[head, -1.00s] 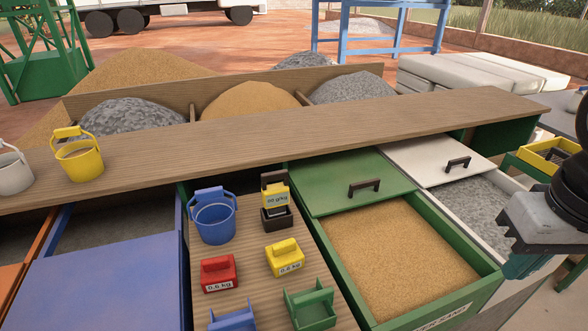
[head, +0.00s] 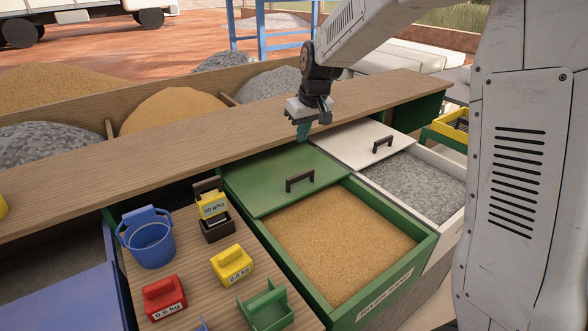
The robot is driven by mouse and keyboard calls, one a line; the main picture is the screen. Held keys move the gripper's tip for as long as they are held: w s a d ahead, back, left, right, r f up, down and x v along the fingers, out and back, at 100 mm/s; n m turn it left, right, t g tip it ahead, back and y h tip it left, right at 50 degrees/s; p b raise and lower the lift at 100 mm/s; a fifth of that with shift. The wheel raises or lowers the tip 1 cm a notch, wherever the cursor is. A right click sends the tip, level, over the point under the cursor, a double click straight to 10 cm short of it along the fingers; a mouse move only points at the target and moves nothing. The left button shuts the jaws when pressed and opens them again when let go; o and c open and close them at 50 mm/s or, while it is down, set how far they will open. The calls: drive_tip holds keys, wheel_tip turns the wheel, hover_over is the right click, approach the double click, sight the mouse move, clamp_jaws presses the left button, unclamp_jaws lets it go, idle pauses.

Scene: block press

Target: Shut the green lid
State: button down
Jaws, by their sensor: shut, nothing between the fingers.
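The green lid (head: 268,176) lies over the back part of a green bin (head: 419,254), partly under the wooden shelf. The front of the bin is uncovered and shows yellow sand (head: 338,234). A dark handle (head: 300,179) stands up on the lid near its front edge. My gripper (head: 302,136) points down with its teal fingers together, above the back right part of the lid, behind the handle and apart from it. It holds nothing.
A white lid (head: 367,141) half covers a bin of grey gravel (head: 416,186) on the right. The wooden shelf (head: 160,137) runs behind. A blue bucket (head: 148,241), a scale (head: 214,213), a red weight (head: 164,297), a yellow weight (head: 231,265) and a green scoop (head: 265,306) stand left of the bin.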

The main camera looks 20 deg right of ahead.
drive_tip(key=shift+n, duration=0.3)
drive_tip(key=w+f, duration=0.3)
drive_tip(key=f, duration=0.2)
drive_tip(key=w+a+f, duration=0.1)
drive_tip(key=w+f, duration=0.3)
drive_tip(key=f, duration=0.2)
drive_tip(key=w+f, duration=0.4)
drive_tip(key=f, duration=0.1)
drive_tip(key=shift+w+a+f, duration=0.2)
drive_tip(key=shift+s+f, duration=0.1)
drive_tip(key=shift+f, duration=0.25)
drive_tip(key=shift+s+d+r, duration=0.1)
drive_tip(key=shift+s+d, duration=0.2)
drive_tip(key=shift+s, duration=0.55)
drive_tip(key=shift+s+d, duration=0.3)
drive_tip(key=shift+s, duration=0.55)
